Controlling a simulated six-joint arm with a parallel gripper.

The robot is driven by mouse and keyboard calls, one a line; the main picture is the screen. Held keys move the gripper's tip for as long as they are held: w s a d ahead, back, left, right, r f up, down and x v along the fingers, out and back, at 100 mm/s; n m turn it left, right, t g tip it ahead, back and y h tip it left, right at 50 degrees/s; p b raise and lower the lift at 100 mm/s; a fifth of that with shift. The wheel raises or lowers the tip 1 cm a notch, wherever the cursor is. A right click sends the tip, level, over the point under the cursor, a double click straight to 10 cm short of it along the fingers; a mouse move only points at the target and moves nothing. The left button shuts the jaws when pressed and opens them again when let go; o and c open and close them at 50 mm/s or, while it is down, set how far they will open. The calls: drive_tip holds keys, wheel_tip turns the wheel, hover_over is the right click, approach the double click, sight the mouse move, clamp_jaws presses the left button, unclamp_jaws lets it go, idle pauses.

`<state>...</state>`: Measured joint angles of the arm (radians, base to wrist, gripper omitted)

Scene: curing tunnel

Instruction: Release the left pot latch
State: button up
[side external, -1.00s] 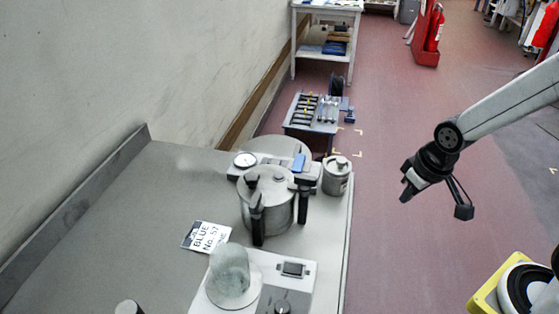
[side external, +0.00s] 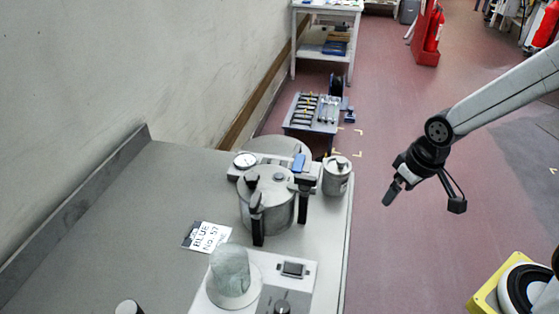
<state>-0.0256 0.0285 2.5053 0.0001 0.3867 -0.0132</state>
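A steel pot (side external: 266,208) with a lid stands upright on the grey bench. Its left latch (side external: 257,222) is a black upright bar on the near-left side of the pot wall. A second black latch (side external: 303,204) is on the pot's right side. Both bars lie close along the wall; whether either is fastened is too small to tell. My gripper (side external: 388,196) is dark and hangs over the red floor, right of the bench and well apart from the pot. The gap between its fingers is not clear, and I see nothing held.
A small lidded canister (side external: 336,178) stands right of the pot. A device with a round gauge (side external: 245,160) is behind it. A printed card (side external: 207,237) lies left. A scale with a cloudy vessel (side external: 232,272) stands in front. The bench's left part is clear.

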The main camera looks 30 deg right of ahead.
drive_tip(key=w+a+r+n+g, duration=0.1)
drive_tip(key=w+a+r+n, duration=0.25)
drive_tip(key=w+a, duration=0.75)
wheel_tip(320, 180, up, 3)
drive_tip(key=n+g, duration=0.2)
drive_tip(key=n, duration=0.3)
hover_over(255, 199)
drive_tip(key=shift+f, duration=0.15)
drive_tip(key=shift+f, duration=0.1)
drive_tip(key=shift+f, duration=3.8)
drive_tip(key=c, duration=1.1)
